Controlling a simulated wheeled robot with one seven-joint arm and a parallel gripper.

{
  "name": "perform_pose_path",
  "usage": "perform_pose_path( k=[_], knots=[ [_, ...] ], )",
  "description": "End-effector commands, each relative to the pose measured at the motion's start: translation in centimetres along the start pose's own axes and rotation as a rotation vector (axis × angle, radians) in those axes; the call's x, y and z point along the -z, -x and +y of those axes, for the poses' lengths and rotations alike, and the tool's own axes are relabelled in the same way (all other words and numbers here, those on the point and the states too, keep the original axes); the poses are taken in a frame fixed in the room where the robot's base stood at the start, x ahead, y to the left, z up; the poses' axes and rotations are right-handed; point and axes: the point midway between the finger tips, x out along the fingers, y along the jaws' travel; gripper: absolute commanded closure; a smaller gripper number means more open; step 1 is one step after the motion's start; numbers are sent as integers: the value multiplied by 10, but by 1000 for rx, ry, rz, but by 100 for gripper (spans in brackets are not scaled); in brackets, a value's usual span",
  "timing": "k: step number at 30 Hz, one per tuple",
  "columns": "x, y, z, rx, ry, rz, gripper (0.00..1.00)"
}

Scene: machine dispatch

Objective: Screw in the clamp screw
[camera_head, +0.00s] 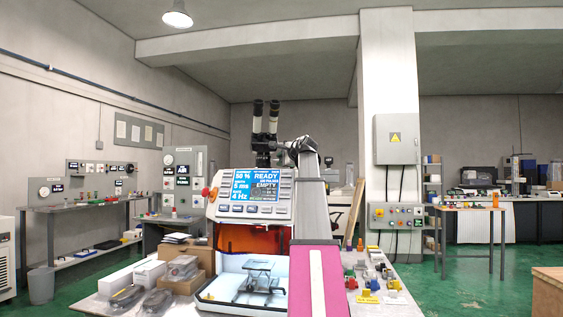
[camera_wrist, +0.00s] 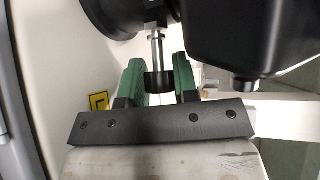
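The clamp screw appears to be the dark knob (camera_wrist: 159,82) on a bright metal shank (camera_wrist: 156,52) in the wrist view. It hangs below a black round housing (camera_wrist: 110,15). My gripper (camera_wrist: 159,78) has two green fingers, set apart, one on each side of the knob. Whether both fingers press on the knob or leave a narrow gap cannot be told. In the head view, the benchtop machine (camera_head: 250,215) has a black binocular eyepiece (camera_head: 265,125) on top. Its display reads READY and EMPTY. My gripper and the screw cannot be made out there.
A dark block (camera_wrist: 245,45) is close to the right of the knob in the wrist view. Beside the machine are bagged parts (camera_head: 158,300), cardboard boxes (camera_head: 188,284) and small coloured parts (camera_head: 368,283). A wooden-topped table (camera_head: 467,208) stands at the right, with green floor around it.

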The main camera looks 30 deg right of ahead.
Motion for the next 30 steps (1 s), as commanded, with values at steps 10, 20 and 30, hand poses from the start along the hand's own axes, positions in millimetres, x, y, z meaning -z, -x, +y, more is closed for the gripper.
perform_pose_path(
  k=[10,20,30],
  knots=[
    [1,-1,-3,-134,-125,-13,96],
    [1,0,0,-296,-282,-24,96],
    [0,0,1,-299,-285,-24,62]
  ],
)
